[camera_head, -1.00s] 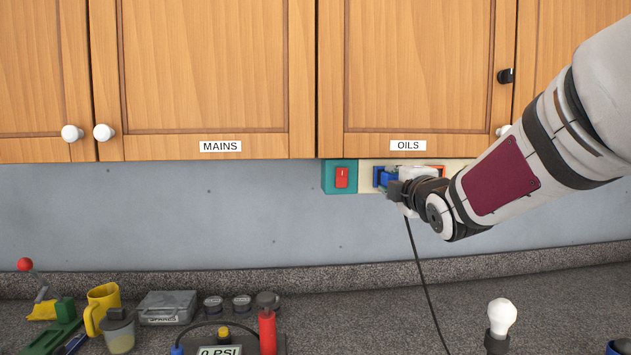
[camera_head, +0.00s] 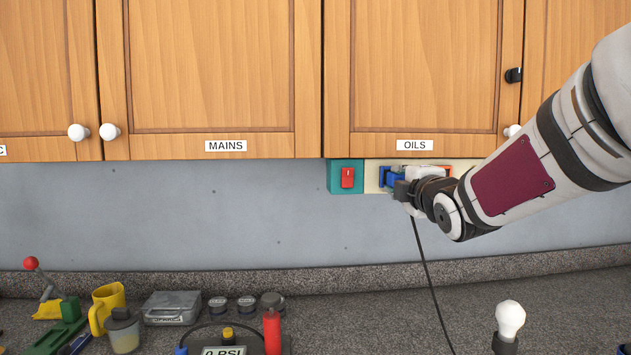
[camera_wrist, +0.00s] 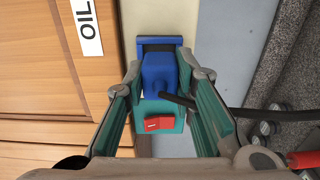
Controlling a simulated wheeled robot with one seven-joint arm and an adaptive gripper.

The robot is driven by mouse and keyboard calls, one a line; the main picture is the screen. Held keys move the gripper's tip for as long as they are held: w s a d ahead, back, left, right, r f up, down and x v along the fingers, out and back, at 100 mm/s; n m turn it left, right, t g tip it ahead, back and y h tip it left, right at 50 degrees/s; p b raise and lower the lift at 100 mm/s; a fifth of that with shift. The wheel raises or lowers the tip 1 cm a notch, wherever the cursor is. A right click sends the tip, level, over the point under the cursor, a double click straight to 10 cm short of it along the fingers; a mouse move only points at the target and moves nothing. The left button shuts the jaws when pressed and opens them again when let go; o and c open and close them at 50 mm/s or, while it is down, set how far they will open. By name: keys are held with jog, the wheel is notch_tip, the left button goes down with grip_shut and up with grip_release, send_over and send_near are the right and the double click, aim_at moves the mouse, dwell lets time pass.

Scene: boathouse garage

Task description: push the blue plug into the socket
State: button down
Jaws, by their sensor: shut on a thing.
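The blue plug (camera_wrist: 158,75) is between the fingers of my gripper (camera_wrist: 162,82) in the wrist view. A black cord (camera_wrist: 180,100) runs from it and hangs down the wall in the head view. The plug's far end overlaps the blue-framed socket (camera_wrist: 160,42); I cannot tell how deep it sits. In the head view my gripper (camera_head: 404,188) is at the wall panel, shut on the plug (camera_head: 395,178) and partly hiding it. The blue socket frame (camera_head: 383,177) shows just left of the plug.
The cream panel (camera_head: 371,178) also bears an orange frame (camera_head: 446,170), partly hidden by my arm. A teal box with a red switch (camera_head: 347,178) is left of it. Wooden cupboards (camera_head: 225,90) hang close above. The counter below holds a bulb (camera_head: 510,318) and several tools.

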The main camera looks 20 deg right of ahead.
jog(key=shift+b+x, duration=0.35)
jog(key=shift+x, duration=0.45)
dwell(0.4)
jog(key=shift+v, duration=0.8)
jog(key=shift+b, duration=0.75)
dwell(2.0)
jog(key=shift+x, duration=0.8)
jog(key=shift+s+a+b, duration=0.1)
jog(key=shift+s+b, duration=0.25)
jog(key=shift+s, duration=0.15)
dwell(0.4)
jog(key=shift+s, duration=0.25)
jog(key=shift+v, duration=2.55)
